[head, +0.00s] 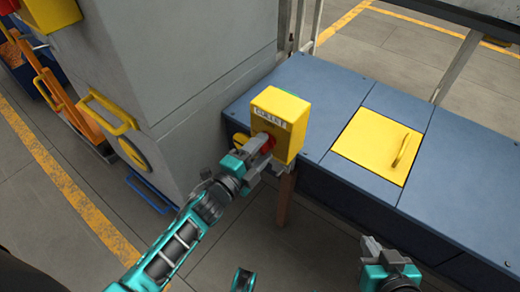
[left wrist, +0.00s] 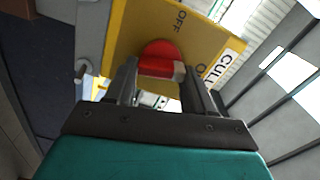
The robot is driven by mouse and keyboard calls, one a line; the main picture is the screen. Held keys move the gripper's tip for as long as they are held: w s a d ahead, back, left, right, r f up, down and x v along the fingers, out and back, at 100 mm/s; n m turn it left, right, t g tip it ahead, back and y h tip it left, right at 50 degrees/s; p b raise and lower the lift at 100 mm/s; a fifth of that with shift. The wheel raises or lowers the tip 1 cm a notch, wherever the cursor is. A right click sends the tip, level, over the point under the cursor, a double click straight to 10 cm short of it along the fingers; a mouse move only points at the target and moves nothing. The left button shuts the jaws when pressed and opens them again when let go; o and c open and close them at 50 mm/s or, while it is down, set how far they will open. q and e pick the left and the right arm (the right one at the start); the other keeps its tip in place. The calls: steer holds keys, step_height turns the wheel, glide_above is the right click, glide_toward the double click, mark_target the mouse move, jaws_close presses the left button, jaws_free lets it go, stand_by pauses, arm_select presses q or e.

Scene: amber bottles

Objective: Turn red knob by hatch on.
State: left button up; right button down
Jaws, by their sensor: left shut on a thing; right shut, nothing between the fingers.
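The red knob (head: 264,139) is on the front face of a yellow box (head: 280,113) standing on the blue bench, left of the yellow hatch (head: 376,146). My left gripper (head: 259,148) is at the knob and partly hides it. In the left wrist view the knob (left wrist: 160,57) shows its round red base and a grip bar with a pale end, between my two fingers. My left gripper is shut on it. "OFF" is printed on the box face (left wrist: 190,30), with another marking partly hidden beside a label. My right gripper (head: 370,246) is shut and empty, low at the right.
The blue bench top (head: 330,85) is clear around the hatch, which has a raised handle. A grey cabinet (head: 180,70) with yellow handles stands left of the box. A brown post (head: 285,199) stands under the box. Open floor lies in front.

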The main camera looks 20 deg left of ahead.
arm_select(q)
steer(key=shift+f+m, duration=0.1)
steer(key=shift+m, duration=1.1)
steer(key=o, duration=1)
steer(key=shift+o, duration=0.2)
steer(key=p+v, duration=0.1)
steer(key=v, duration=1.2)
steer(key=shift+w, duration=0.1)
